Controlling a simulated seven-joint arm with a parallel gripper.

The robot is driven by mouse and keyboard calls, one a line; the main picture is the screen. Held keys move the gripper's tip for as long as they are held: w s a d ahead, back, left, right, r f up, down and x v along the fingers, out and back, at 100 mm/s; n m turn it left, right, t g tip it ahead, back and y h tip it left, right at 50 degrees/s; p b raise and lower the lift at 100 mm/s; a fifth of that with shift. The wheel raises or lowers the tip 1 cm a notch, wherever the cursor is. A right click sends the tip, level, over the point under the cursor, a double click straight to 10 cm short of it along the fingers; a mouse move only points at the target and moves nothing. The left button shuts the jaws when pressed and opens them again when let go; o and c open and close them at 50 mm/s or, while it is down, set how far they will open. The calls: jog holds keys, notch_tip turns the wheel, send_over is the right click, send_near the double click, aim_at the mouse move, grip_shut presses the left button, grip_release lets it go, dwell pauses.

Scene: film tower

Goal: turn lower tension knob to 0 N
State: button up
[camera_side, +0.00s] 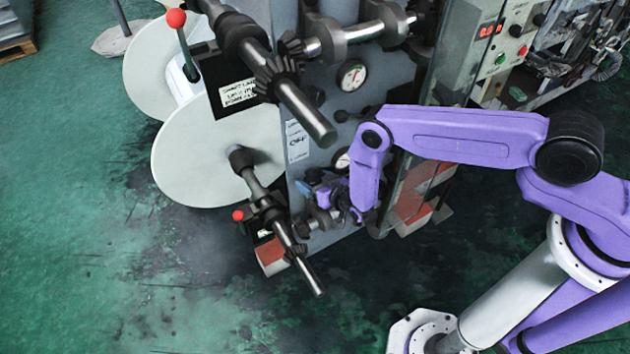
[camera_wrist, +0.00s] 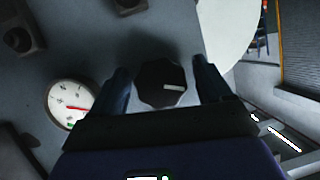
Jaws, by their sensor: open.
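The lower tension knob (camera_wrist: 161,84) is a dark faceted knob with a pale pointer mark, in the middle of the wrist view. The mark points to the right in that view. My gripper (camera_wrist: 163,80) is open, with one finger on each side of the knob. I cannot tell whether either finger touches it. A round white gauge (camera_wrist: 70,102) with a red needle sits left of the knob in the wrist view. In the side view my gripper (camera_side: 310,187) is at the machine's lower front, and the knob is hidden there.
Steel shafts (camera_side: 305,115) and a lower shaft (camera_side: 285,240) stick out from the machine near my arm. Large white discs (camera_side: 205,150) stand at left. A red-ball lever (camera_side: 176,18) rises at top left. The green floor (camera_side: 70,200) is open at left.

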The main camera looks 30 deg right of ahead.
jog(key=c, duration=1)
jog(key=shift+n, duration=0.3)
jog(key=shift+n+h, duration=1.8)
jog(key=shift+n, duration=0.4)
jog(key=n+t+h, duration=0.1)
jog(key=n+h, duration=0.2)
jog(key=n, duration=0.1)
jog(key=shift+n, duration=0.4)
